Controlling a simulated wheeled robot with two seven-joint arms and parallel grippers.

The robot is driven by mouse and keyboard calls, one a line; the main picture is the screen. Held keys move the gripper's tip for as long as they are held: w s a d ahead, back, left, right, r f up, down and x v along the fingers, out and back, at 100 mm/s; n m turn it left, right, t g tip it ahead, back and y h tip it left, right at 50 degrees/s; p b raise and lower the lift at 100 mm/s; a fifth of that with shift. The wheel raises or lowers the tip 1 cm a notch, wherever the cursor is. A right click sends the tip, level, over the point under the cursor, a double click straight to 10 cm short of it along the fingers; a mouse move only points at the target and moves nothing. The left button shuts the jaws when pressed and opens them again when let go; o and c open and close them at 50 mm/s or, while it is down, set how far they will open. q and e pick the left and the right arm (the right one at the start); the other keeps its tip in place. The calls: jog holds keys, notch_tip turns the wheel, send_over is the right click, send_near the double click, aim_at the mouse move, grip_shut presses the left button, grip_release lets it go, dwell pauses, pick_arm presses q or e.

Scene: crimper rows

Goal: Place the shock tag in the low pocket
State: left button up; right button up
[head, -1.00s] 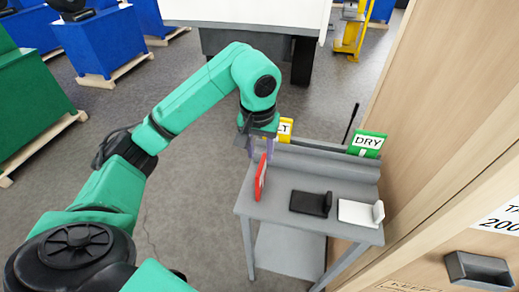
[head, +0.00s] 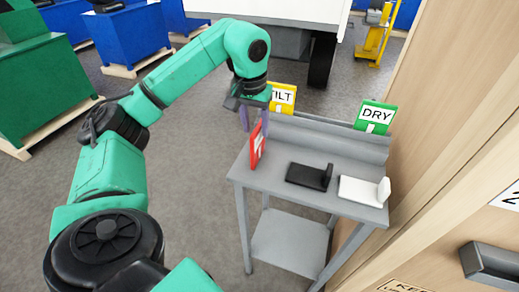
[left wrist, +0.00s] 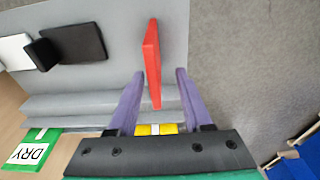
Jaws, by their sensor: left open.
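The red tag (head: 257,147) with a white mark stands upright at the left end of the grey table, and I take it as the shock tag. My left gripper (head: 254,127) is open above and around its upper part. In the left wrist view the red tag (left wrist: 152,58) shows between the two purple fingers of the gripper (left wrist: 160,74), with gaps on both sides. A dark grey pocket (head: 490,265) is on the wooden panel at the lower right, cut off by the picture edge. I cannot tell whether it is the low one. My right gripper is not in view.
A black tag (head: 308,176) and a white tag (head: 362,189) lie right of the red one on the grey table (head: 268,180). A yellow TILT sign (head: 283,98) and a green DRY sign (head: 374,117) stand at its back. The wooden panel (head: 450,120) borders the right.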

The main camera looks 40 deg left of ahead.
aim_at(258, 143)
pick_arm(q)
jog(key=f+p, duration=0.1)
jog(key=f, duration=0.1)
jog(key=d+f, duration=0.1)
jog(key=f, duration=0.1)
jog(key=shift+d+f+p, duration=0.15)
jog(key=shift+p, duration=0.25)
jog(key=shift+w+a+f, duration=0.15)
jog(key=shift+a+f, duration=0.05)
jog(key=shift+f, duration=0.3)
jog(key=shift+w+a+f, duration=0.15)
jog(key=shift+f, duration=0.3)
jog(key=shift+a+f, duration=0.1)
jog(key=shift+a, duration=0.1)
jog(key=shift+c, duration=0.9)
jog(key=shift+d, duration=0.15)
jog(key=c, duration=0.6)
jog(key=shift+d, duration=0.1)
grip_shut()
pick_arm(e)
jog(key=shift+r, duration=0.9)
